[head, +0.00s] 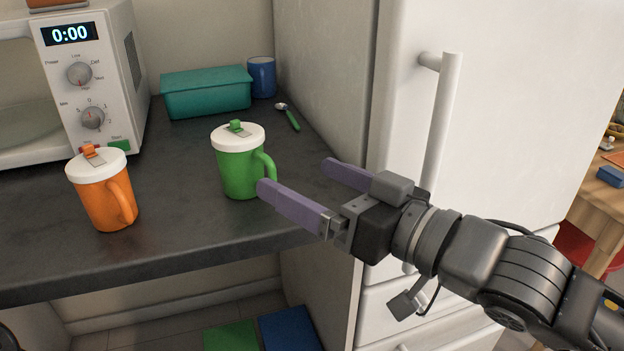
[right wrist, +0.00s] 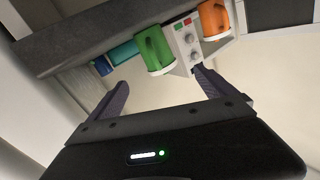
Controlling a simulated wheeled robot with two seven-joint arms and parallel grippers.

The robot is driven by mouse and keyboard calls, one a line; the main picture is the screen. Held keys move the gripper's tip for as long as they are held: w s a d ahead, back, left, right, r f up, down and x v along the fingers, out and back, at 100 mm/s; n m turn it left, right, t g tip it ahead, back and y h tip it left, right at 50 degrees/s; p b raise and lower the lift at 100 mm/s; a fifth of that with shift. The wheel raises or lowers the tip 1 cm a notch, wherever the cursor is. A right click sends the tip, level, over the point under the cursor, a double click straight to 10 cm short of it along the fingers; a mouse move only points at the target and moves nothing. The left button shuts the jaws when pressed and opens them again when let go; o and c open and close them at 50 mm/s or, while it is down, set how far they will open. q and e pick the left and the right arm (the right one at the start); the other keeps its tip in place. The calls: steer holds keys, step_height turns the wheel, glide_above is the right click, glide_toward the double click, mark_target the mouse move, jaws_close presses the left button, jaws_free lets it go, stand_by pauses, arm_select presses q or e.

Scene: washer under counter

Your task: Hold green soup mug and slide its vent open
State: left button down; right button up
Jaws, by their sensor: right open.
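The green soup mug (head: 240,168) stands upright on the dark counter, with a white lid (head: 238,139) and a small green vent slider (head: 236,126) on top. Its handle points right, toward my right gripper. My right gripper (head: 296,175) is open and empty, with purple fingers just right of the mug. The near fingertip appears close to the handle; I cannot tell if it touches. In the right wrist view the green mug (right wrist: 154,50) shows beyond and between the open fingers (right wrist: 160,82). My left gripper is not in view.
An orange lidded mug (head: 103,198) stands left on the counter (head: 180,215), before the microwave (head: 95,75). A teal box (head: 206,93), blue mug (head: 262,78) and green-handled spoon (head: 288,116) are behind. A white fridge (head: 490,120) with a vertical handle (head: 441,125) bounds the right.

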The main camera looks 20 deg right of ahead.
steer(key=shift+s+d, duration=0.1)
steer(key=shift+v, duration=2.35)
step_height(320, 180, up, 12)
steer(key=p, duration=0.5)
